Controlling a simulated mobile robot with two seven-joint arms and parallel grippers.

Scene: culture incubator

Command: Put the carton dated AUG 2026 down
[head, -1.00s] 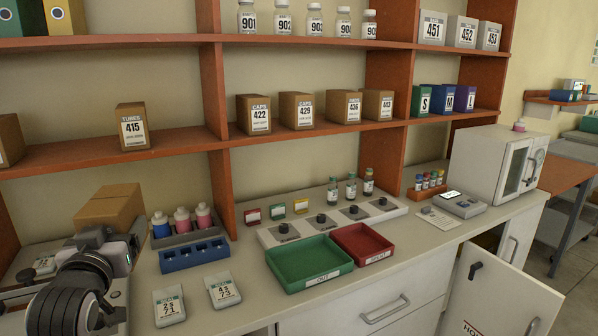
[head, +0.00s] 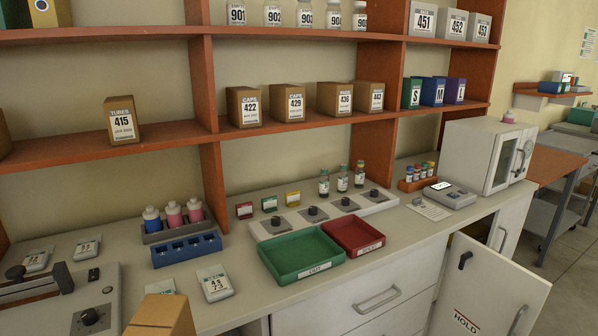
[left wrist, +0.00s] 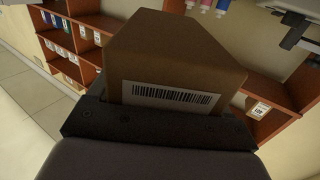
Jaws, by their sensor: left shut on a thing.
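A brown carton (left wrist: 175,50) with a white barcode label fills the middle of the left wrist view. My left gripper (left wrist: 158,122) is shut on it. In the head view the top of a brown carton (head: 160,315) shows at the bottom edge, in front of the counter's small white devices; it appears to be the held one. Its lower part is cut off by the frame, and no AUG 2026 date is readable. My right gripper is not in view.
The counter holds a green OUT tray (head: 300,273), a red tray (head: 352,250), a blue rack (head: 187,248) and a white numbered device (head: 216,283). A cabinet door (head: 490,290) stands open at the right. Shelves above hold several labelled cartons.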

